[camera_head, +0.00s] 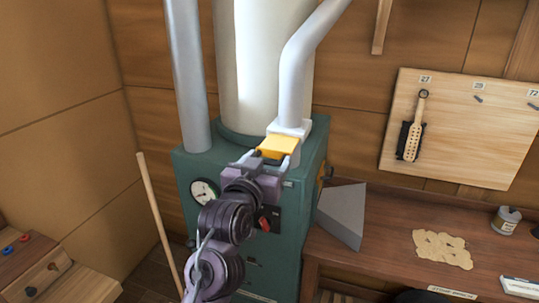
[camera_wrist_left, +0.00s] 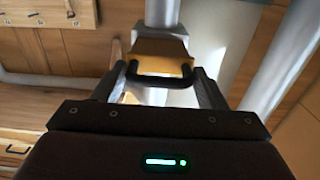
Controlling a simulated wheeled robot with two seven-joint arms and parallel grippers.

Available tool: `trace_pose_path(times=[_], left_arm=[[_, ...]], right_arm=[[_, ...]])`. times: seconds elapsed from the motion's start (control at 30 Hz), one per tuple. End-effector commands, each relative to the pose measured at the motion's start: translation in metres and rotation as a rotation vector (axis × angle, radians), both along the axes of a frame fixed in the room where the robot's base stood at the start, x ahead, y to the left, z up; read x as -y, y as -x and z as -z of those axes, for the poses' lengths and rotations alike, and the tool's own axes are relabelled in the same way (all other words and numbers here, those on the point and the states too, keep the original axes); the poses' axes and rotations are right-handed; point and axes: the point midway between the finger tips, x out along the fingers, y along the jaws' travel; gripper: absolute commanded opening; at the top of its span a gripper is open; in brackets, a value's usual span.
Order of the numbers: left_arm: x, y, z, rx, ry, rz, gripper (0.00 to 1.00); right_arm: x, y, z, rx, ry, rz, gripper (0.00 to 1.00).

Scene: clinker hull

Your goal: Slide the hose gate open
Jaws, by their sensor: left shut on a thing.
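The hose gate is a yellow plate (camera_head: 277,147) in the white collar (camera_head: 290,128) at the foot of the white hose, on top of the green cabinet (camera_head: 310,170). In the left wrist view the yellow plate (camera_wrist_left: 165,48) has a black bar handle (camera_wrist_left: 160,80) on its near edge. My left gripper (camera_head: 269,161) is at this near edge, its fingers on both sides of the handle, shut on it. Part of the plate sticks out of the collar toward me; how far it is drawn I cannot tell. My right gripper is not in view.
A grey pipe (camera_head: 187,75) and a wide cream cylinder (camera_head: 262,60) rise behind. A wooden stick (camera_head: 158,220) leans left of the cabinet. At right are a grey wedge (camera_head: 343,213), a workbench (camera_head: 390,245) with a can (camera_head: 505,220), and a pegboard (camera_head: 460,130).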

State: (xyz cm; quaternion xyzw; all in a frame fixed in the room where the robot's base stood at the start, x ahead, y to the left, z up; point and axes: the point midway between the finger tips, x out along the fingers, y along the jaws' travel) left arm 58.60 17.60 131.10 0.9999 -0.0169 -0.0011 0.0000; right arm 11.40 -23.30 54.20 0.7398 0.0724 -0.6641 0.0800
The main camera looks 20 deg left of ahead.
Motion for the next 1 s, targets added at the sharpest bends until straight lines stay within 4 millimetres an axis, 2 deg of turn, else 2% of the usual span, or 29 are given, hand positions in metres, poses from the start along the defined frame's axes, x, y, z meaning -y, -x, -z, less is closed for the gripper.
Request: trace_pose_path(times=[0.1,0.17,0.27,0.33,0.37,0.47,0.57,0.77,0.87,1.0], left_arm=[[0.0,0.006,-0.001,0.002,0.0,0.0,0.24],[0.0,0.006,-0.002,0.004,0.001,0.001,0.24],[0.0,0.006,-0.002,0.004,0.0,0.001,0.24],[0.0,0.006,-0.002,0.005,0.0,0.001,0.24],[0.0,0.006,-0.002,0.005,0.0,0.001,0.69],[0.0,0.006,-0.002,0.005,0.0,0.0,0.81],[0.0,0.006,-0.002,0.006,0.0,0.0,0.81],[0.0,0.008,-0.002,0.007,0.0,0.001,0.81],[0.0,0.018,0.0,0.009,-0.001,0.001,0.81],[-0.001,0.042,0.001,0.007,0.0,0.001,0.81]], right_arm=[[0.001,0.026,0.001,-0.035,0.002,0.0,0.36],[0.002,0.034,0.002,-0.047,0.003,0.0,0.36],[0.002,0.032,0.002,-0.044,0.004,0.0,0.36],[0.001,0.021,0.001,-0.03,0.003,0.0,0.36],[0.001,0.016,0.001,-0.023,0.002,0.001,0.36],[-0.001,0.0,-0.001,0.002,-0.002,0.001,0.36],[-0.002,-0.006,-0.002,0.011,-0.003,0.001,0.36],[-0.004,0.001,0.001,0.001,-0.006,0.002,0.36],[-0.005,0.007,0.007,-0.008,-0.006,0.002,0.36],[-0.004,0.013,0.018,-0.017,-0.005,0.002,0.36]])
